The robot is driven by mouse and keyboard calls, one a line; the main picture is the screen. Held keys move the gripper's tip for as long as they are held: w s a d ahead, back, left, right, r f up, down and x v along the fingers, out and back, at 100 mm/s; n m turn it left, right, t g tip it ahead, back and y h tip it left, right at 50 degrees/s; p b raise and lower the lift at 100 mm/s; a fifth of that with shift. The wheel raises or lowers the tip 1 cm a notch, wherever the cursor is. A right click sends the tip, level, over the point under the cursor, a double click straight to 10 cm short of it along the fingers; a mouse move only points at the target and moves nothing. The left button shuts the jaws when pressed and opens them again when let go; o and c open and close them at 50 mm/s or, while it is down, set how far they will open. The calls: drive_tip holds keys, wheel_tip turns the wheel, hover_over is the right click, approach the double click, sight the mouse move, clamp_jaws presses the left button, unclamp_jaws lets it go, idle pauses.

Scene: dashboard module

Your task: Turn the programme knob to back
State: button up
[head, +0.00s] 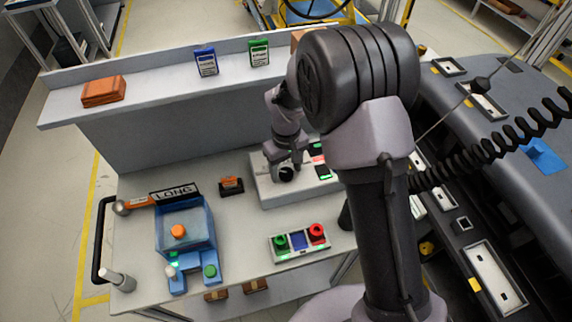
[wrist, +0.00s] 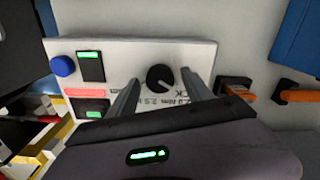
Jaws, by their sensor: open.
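The programme knob (wrist: 160,77) is a round black dial with a pale pointer mark, on a white panel (wrist: 215,50). In the wrist view the knob lies a little beyond and between the two fingertips of my gripper (wrist: 160,85). The gripper is open, with one finger on each side, apart from the knob as far as I can tell. In the head view the knob (head: 286,174) shows just below my gripper (head: 287,160), on the white box. Printed text near the knob is partly hidden by the gripper, so I cannot read which position the pointer marks.
In the head view, a green-and-red button box (head: 299,243) stands in front and a blue fixture (head: 185,228) at left. A small orange-topped block (head: 231,186) sits left of the panel.

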sight(286, 172)
wheel_tip(286, 172, up, 17)
drive_tip(key=p, duration=0.4)
drive_tip(key=shift+r, duration=0.15)
